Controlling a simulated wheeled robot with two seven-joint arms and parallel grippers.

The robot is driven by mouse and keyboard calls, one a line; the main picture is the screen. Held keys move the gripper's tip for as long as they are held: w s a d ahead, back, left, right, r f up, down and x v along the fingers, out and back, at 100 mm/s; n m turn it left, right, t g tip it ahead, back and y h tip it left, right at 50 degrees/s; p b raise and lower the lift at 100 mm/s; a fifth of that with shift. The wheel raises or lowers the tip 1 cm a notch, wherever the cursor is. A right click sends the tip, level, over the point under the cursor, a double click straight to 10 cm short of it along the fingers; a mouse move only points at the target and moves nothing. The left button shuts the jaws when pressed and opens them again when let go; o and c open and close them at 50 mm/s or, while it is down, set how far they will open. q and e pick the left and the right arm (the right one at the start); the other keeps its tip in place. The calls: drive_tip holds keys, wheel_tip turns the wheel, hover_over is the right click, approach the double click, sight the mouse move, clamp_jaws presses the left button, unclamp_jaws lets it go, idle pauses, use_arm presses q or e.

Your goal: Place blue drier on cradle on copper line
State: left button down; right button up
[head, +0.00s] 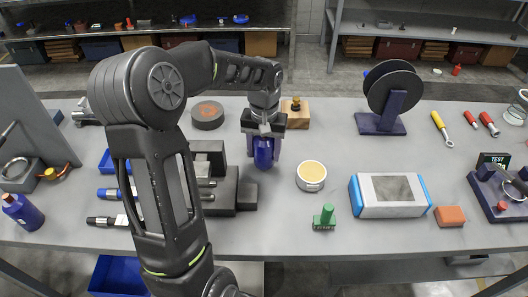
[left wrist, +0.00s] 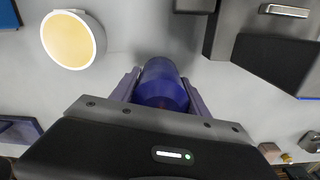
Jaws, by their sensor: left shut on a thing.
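A blue drier (head: 263,151), a dark blue cylinder, is held upright between the fingers of my left gripper (head: 264,138), over the middle of the table. In the left wrist view the drier (left wrist: 161,84) sits between the two purple-grey fingers (left wrist: 160,95). Its height above the table is hard to tell. At the far left a copper line (head: 68,172) with a brass-coloured fitting meets a grey block (head: 24,177); I cannot clearly make out a cradle there. Another dark blue cylinder (head: 24,212) stands near it. My right gripper is not in view.
Dark grey blocks (head: 222,193) lie just left of the held drier. A cream-topped round tin (head: 311,176), a green piece (head: 325,217) and a blue-edged box (head: 390,195) lie to its right. A black reel (head: 393,90) stands behind. Bare table shows front centre.

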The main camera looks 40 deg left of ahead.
use_arm(q)
drive_tip(key=shift+f, duration=0.6)
drive_tip(key=shift+f, duration=0.1)
drive_tip(key=c, duration=0.6)
unclamp_jaws()
drive_tip(key=shift+o, duration=0.2)
wheel_tip(320, 180, up, 12)
drive_tip(key=shift+r+b, duration=0.15)
drive_tip(key=shift+b, duration=0.25)
drive_tip(key=shift+o, duration=0.3)
